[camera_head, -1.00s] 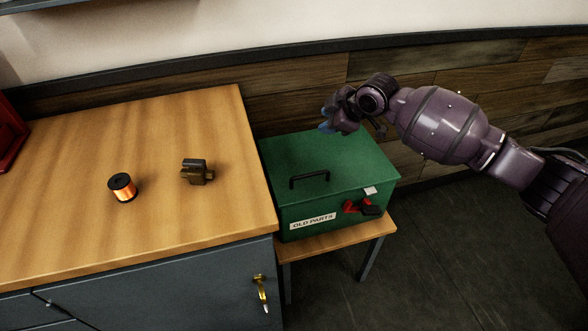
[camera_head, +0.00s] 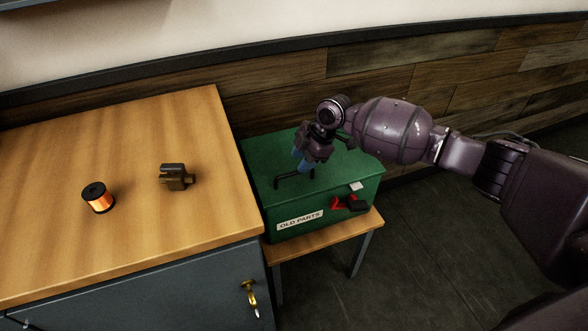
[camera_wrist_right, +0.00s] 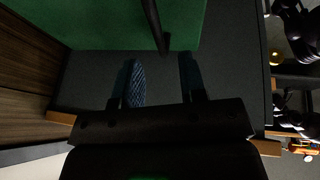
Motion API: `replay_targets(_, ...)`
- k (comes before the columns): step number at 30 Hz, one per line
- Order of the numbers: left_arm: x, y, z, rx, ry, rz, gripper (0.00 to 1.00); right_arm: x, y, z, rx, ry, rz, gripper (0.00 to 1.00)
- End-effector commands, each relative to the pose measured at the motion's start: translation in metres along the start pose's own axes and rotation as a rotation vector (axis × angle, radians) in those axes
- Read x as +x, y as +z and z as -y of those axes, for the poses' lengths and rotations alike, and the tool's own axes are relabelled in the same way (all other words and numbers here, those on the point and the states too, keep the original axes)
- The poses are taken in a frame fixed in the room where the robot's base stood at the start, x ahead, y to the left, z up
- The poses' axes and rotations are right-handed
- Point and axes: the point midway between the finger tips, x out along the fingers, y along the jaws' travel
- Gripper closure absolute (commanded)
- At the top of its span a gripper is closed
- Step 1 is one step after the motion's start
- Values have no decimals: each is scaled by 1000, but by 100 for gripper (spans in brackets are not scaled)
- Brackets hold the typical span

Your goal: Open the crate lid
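The green crate (camera_head: 262,222) stands with its green lid (camera_head: 350,165) down flat. A black bar handle (camera_head: 288,184) rises from the lid and also shows in the right wrist view (camera_wrist_right: 154,25). My right gripper (camera_head: 304,164) is above the lid, at the handle's right end in the head view. In the right wrist view its two blue-padded fingers (camera_wrist_right: 163,80) are apart, with the handle's end between and just beyond them. I cannot tell whether they touch it. The gripper partly covers the handle. My left gripper is not in view.
The crate sits on a low wooden stand (camera_head: 320,240). A red and black latch (camera_head: 348,203) is on its front beside an "OLD PARTS" label (camera_head: 300,221). A wooden-topped counter (camera_head: 120,235) on the left holds a copper spool (camera_head: 98,199) and a brown metal part (camera_head: 176,178).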

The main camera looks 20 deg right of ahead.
Motion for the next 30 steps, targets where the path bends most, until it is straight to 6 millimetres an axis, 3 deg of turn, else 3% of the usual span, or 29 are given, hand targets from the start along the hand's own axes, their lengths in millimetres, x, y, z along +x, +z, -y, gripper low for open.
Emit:
replay_targets(3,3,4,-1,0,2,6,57,22,0,0,2,-3,-1,62)
replay_targets(9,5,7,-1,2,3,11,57,41,0,0,1,0,-1,62)
replay_targets(21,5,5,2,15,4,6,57,46,0,-1,0,3,0,62)
replay_targets(30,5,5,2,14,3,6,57,46,0,-1,1,2,0,100)
